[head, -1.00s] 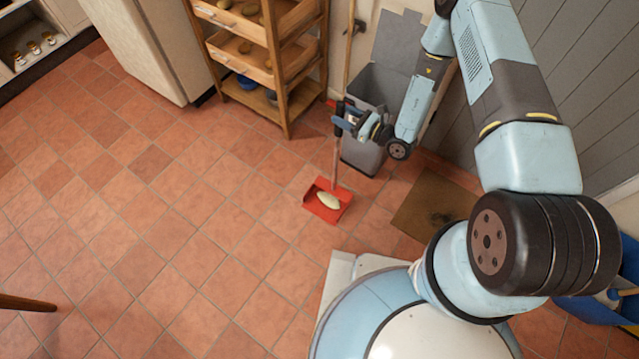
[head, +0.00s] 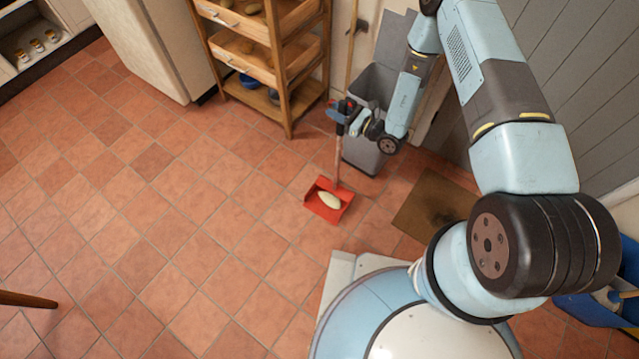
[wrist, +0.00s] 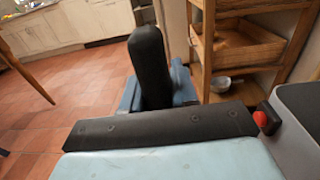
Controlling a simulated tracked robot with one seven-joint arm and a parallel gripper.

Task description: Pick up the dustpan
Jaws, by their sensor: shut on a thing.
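The red dustpan (head: 321,210) is on or just above the tiled floor, with a pale oval thing (head: 330,200) lying in its pan. Its long handle rises to a dark grip. My gripper (head: 346,117) is shut on the upper part of the handle in the head view. In the wrist view the dark handle top (wrist: 150,60) stands between the blue parts of my gripper (wrist: 157,88). The pan itself is out of the wrist view. I cannot tell whether the pan touches the floor.
A grey bin (head: 370,90) with a raised lid stands right behind my gripper. A wooden shelf rack (head: 287,85) stands to its left. A brown mat (head: 432,205) lies to the right of the dustpan. The floor to the left is open, with a table leg (head: 28,300) at the edge.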

